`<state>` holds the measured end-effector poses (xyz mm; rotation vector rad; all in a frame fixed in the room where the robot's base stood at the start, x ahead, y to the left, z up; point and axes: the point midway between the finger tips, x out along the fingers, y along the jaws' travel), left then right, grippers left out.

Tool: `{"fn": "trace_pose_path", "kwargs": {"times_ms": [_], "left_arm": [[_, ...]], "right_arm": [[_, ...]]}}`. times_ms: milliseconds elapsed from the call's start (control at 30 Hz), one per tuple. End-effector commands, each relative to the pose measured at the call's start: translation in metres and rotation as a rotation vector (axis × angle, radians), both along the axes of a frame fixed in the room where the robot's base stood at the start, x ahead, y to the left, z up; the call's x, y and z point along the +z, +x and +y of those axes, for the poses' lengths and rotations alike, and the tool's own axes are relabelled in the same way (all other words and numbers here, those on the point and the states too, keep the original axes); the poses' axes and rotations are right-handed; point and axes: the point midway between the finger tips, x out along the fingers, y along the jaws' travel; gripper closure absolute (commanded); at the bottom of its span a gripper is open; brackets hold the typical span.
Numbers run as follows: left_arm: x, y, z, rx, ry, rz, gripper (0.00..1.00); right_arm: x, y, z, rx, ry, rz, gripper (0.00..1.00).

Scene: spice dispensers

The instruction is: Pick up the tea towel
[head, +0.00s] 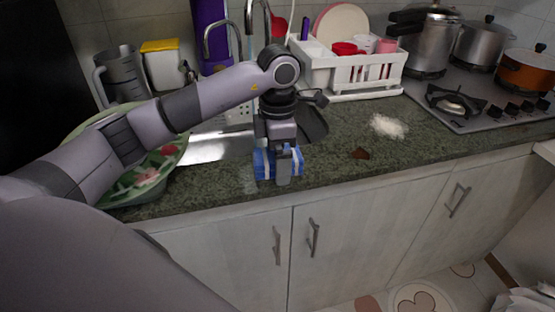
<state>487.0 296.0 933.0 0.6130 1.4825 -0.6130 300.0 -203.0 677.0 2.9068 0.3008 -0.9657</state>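The tea towel (263,163), blue with white bands, is at the front part of the green stone counter, just in front of the sink. My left gripper (284,167) points down over it. One finger crosses the near side of the towel, and blue cloth shows on both sides of it. The other finger is hidden behind, so I cannot tell whether the fingers are closed on the cloth. I also cannot tell whether the towel rests on the counter or is slightly raised. My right gripper is out of view.
A white dish rack (345,75) is behind. White powder (388,126) and a brown spill (360,153) lie to the right. A stove (470,100) with pots is far right.

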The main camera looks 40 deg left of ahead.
Motion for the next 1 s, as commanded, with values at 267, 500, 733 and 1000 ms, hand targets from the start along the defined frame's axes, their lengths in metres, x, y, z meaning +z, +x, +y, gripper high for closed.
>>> {"fn": "trace_pose_path", "kwargs": {"times_ms": [267,500,733,1000], "left_arm": [[0.000,0.000,0.000,0.000,0.000,0.000,0.57],[0.001,0.000,0.000,0.000,0.000,0.000,0.57],[0.013,0.001,0.000,0.001,-0.001,-0.004,0.57],[0.070,0.001,0.000,0.002,0.000,-0.007,0.57]], "right_arm": [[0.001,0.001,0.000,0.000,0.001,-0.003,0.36],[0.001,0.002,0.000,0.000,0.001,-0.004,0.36],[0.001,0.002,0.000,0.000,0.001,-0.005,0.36],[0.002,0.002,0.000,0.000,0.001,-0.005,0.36]]}}
